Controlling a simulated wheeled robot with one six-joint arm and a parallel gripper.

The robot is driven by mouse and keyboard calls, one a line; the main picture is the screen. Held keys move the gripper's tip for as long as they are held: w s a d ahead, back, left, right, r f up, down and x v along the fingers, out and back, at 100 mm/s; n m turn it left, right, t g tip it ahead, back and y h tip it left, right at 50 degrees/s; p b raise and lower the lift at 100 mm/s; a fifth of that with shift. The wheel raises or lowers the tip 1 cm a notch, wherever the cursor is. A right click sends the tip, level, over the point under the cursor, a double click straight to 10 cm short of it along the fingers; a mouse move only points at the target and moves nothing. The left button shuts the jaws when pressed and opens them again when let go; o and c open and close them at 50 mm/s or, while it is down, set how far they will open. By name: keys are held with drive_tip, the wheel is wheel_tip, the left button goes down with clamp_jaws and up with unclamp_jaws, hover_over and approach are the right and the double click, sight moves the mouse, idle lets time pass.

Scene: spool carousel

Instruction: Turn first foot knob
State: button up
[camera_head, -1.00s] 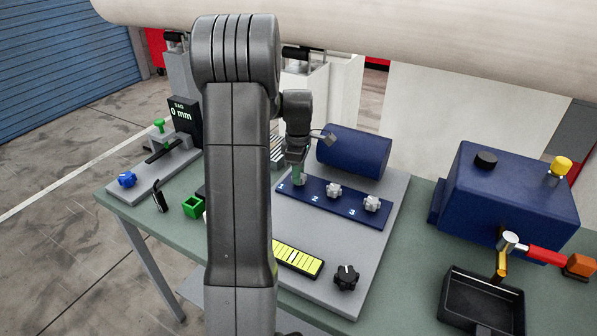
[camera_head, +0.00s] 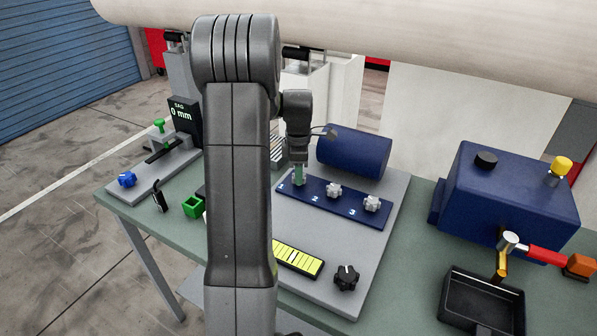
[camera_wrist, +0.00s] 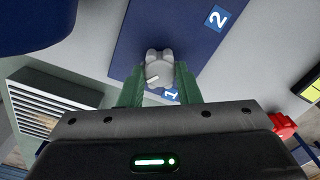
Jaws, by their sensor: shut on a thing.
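The first foot knob (camera_wrist: 158,68) is a light grey lobed knob beside the printed 1 on the blue panel (camera_wrist: 190,30). In the head view my gripper (camera_head: 299,178) stands over the panel's left end and mostly hides this knob. In the wrist view the green fingers of my gripper (camera_wrist: 157,88) are shut on the knob, one on each side. A white mark shows on the knob's face. The second knob (camera_head: 333,190) and third knob (camera_head: 371,203) are grey and stand free along the panel.
A blue cylinder (camera_head: 355,151) lies behind the panel. A black knob (camera_head: 346,277) and a yellow level strip (camera_head: 298,258) are in front. A blue box (camera_head: 510,195) and black tray (camera_head: 483,302) stand to the right. A display (camera_head: 185,118) reads SAG 0 mm.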

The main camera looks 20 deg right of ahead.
drive_tip(key=o, duration=1)
drive_tip(key=shift+r, duration=0.15)
wheel_tip(320, 180, up, 14)
drive_tip(key=shift+f+b, duration=0.15)
drive_tip(key=shift+b, duration=0.3)
drive_tip(key=shift+f, duration=0.15)
wheel_tip(320, 180, down, 14)
drive_tip(key=shift+r+p, duration=0.15)
drive_tip(key=shift+p, duration=0.3)
